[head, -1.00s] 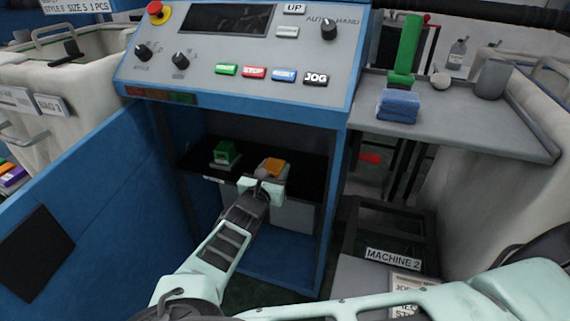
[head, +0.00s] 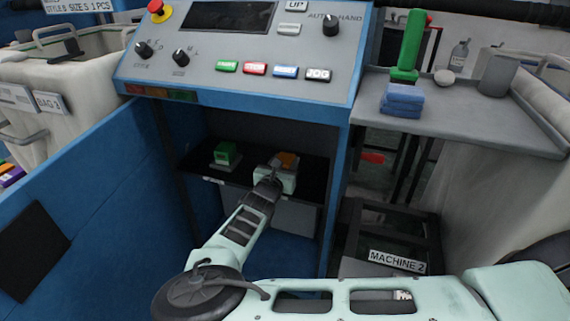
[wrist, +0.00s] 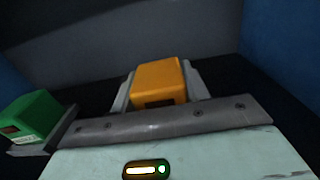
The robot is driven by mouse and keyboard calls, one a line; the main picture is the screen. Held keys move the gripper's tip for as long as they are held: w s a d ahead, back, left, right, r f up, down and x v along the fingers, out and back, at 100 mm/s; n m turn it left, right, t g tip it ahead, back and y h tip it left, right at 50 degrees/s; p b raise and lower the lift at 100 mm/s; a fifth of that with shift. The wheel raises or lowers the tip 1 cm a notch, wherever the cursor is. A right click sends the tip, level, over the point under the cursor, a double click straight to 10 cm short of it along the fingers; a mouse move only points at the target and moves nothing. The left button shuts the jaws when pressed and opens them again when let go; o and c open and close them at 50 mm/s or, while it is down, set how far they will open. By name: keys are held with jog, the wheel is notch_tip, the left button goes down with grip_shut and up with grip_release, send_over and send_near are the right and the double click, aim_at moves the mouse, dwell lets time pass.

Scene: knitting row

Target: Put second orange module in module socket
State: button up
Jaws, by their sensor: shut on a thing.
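An orange module (wrist: 158,82) is between the fingers of my gripper (wrist: 160,96) in the wrist view. In the head view the orange module (head: 287,160) shows only in part beyond my gripper (head: 276,172), inside the blue machine's lower bay. My gripper is shut on it. A green module (head: 226,154) sits in a grey holder to the left, and the green module also shows at the left edge of the wrist view (wrist: 30,118). Whether a socket lies under the orange module is hidden by my gripper.
The bay has a dark shelf (head: 200,176) with blue side walls close on both sides. The control panel (head: 240,45) hangs above. A side table (head: 465,122) at right holds blue cloths (head: 402,100), a green upright piece (head: 408,48) and a grey cup (head: 497,75).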

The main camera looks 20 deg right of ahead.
jog(key=shift+f, duration=0.1)
jog(key=o, duration=1)
jog(key=shift+o, duration=0.2)
